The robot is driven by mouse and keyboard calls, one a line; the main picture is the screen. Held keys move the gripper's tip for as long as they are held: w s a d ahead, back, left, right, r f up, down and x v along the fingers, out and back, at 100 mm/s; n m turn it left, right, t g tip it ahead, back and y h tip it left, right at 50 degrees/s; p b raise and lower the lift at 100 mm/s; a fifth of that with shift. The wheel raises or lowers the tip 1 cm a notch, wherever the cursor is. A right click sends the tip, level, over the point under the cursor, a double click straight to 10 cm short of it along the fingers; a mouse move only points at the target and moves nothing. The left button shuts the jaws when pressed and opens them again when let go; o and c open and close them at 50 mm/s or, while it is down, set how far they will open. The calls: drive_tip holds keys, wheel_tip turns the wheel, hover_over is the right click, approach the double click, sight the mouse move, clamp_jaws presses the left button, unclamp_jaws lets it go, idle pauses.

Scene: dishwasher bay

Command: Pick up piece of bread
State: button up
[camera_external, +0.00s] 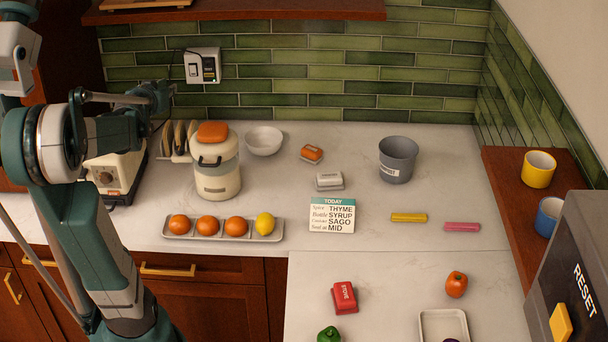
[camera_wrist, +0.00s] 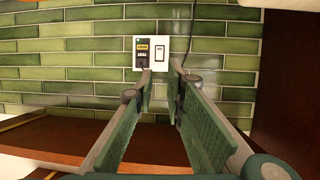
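Several tan-brown slices that look like bread (camera_external: 180,137) stand upright in a pale rack on the counter, left of the cream canister, in the external view. They are small there, and the canister partly covers the right side. My gripper (camera_external: 167,93) is raised above and slightly left of the slices, near the tiled wall. In the wrist view my gripper (camera_wrist: 161,72) is open, with nothing between its two green-padded fingers. It faces the wall outlet, and no bread shows in that view.
A cream toaster-like appliance (camera_external: 116,172) stands left of the rack, and a cream canister (camera_external: 217,178) stands right of it. A white wall outlet (camera_external: 203,66) is close to my gripper. A wooden shelf (camera_external: 240,11) runs overhead. The counter's middle has free room.

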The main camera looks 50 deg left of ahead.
drive_tip(key=s+a+n+y, duration=0.1)
drive_tip(key=s+a, duration=0.3)
drive_tip(key=a, duration=0.1)
approach(162, 126)
drive_tip(key=shift+s+d+r, duration=0.15)
drive_tip(key=shift+s+d, duration=0.05)
idle(0.3)
drive_tip(key=shift+w+a, duration=0.1)
drive_tip(key=shift+b+x, duration=0.4)
drive_tip(key=shift+x, duration=2.95)
drive_tip(key=shift+a, duration=0.15)
drive_tip(key=shift+b+x, duration=0.5)
drive_tip(key=shift+x, duration=2)
drive_tip(key=shift+c, duration=0.5)
